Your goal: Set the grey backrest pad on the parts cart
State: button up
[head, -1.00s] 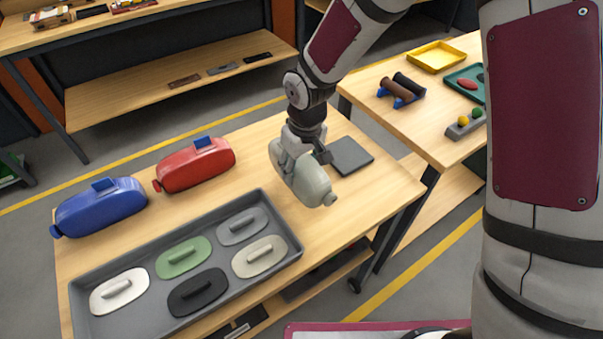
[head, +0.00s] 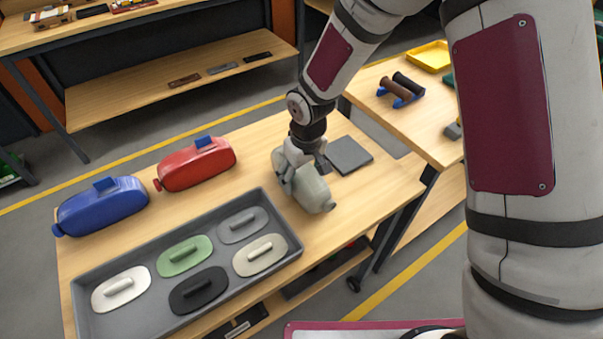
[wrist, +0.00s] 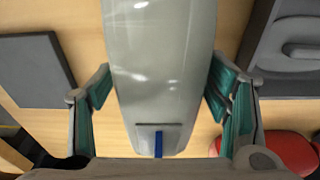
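The grey backrest pad (head: 309,190) is a pale grey-green, rounded long body with a knob at its near end. It is over the right part of the wooden-topped cart (head: 365,205), close to or on the top; I cannot tell whether it touches. My gripper (head: 303,172) comes down on it from above, with one finger on each side. In the wrist view the pad (wrist: 160,75) fills the middle, with a blue tab near its lower end. Both green-lined fingers of my gripper (wrist: 160,85) lie against its sides.
A dark square plate (head: 349,155) lies just behind the pad. A red body (head: 195,163) and a blue one (head: 103,207) stand at left. A grey tray (head: 136,266) with several oval handled pieces lies in front. Another table (head: 430,125) stands at right.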

notch_tip(320, 180, up, 12)
jog(key=s, duration=0.1)
jog(key=shift+d+r, duration=0.15)
jog(key=shift+d, duration=0.25)
jog(key=shift+s, duration=0.1)
jog(key=s+d+r+m+t+h, duration=0.1)
jog(key=s+d+r+m, duration=0.1)
jog(key=s+d+r, duration=0.35)
jog(key=s+d+r+m+t, duration=0.1)
jog(key=s+d+r, duration=0.2)
jog(key=d+r, duration=0.5)
jog(key=s+d+r+m+t, duration=0.1)
jog(key=s+d+r+m, duration=0.1)
jog(key=s, duration=0.4)
jog(key=s+d+r+m+t, duration=0.1)
jog(key=s+d+r, duration=0.2)
jog(key=s, duration=0.3)
jog(key=shift+s+d+r+m, duration=0.25)
jog(key=shift+s+r+m, duration=0.1)
jog(key=shift+s+m, duration=0.05)
jog(key=shift+a, duration=0.15)
